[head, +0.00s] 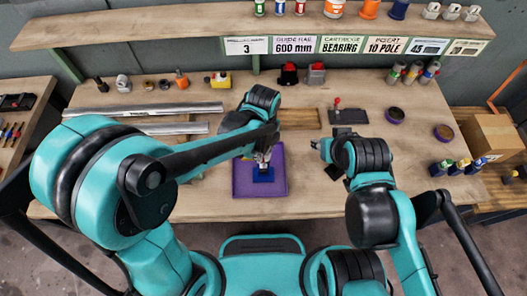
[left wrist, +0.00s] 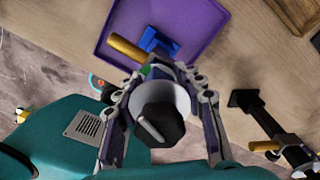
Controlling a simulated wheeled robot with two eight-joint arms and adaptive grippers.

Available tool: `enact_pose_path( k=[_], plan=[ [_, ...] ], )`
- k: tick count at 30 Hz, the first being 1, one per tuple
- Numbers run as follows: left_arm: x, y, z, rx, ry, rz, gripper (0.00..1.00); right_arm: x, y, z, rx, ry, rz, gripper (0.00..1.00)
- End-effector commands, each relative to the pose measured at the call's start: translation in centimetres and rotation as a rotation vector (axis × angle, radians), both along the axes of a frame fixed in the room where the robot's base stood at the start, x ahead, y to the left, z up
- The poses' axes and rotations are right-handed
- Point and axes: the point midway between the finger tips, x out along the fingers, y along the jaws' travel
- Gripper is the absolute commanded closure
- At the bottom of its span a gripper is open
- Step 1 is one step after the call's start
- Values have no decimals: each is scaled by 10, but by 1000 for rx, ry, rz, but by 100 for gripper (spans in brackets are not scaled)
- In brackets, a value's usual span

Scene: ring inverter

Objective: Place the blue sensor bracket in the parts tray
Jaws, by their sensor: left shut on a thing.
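The purple parts tray (head: 240,185) lies near the front edge of the bench, and its rim and floor also show in the left wrist view (left wrist: 205,22). The blue sensor bracket (head: 263,176) is within the tray's outline; it also shows in the left wrist view (left wrist: 157,42), beside a gold cylinder (left wrist: 126,47). I cannot tell whether the bracket touches the tray floor. My right gripper (head: 325,152) is right of the tray, small and partly hidden by its arm; its jaws are unclear.
Behind the tray are a wooden board (head: 300,118) and a black plate with a red knob (head: 348,116). Metal rails (head: 150,109) lie at the back left. A shelf (head: 170,30) spans the back.

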Motion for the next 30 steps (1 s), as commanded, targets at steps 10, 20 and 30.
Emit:
enact_pose_path(
  k=[10, 20, 30],
  plan=[
    [0, 0, -4, 0, 0, 0, 100, 0, 0, -4, 0, 0, 0, 64],
    [0, 0, -2, 0, 0, 0, 40, 0, 0, -2, 0, 0, 0, 64],
    [-1, 0, 39, 0, 0, 0, 40, 0, 0, 14, 0, 0, 0, 64]
  ],
)
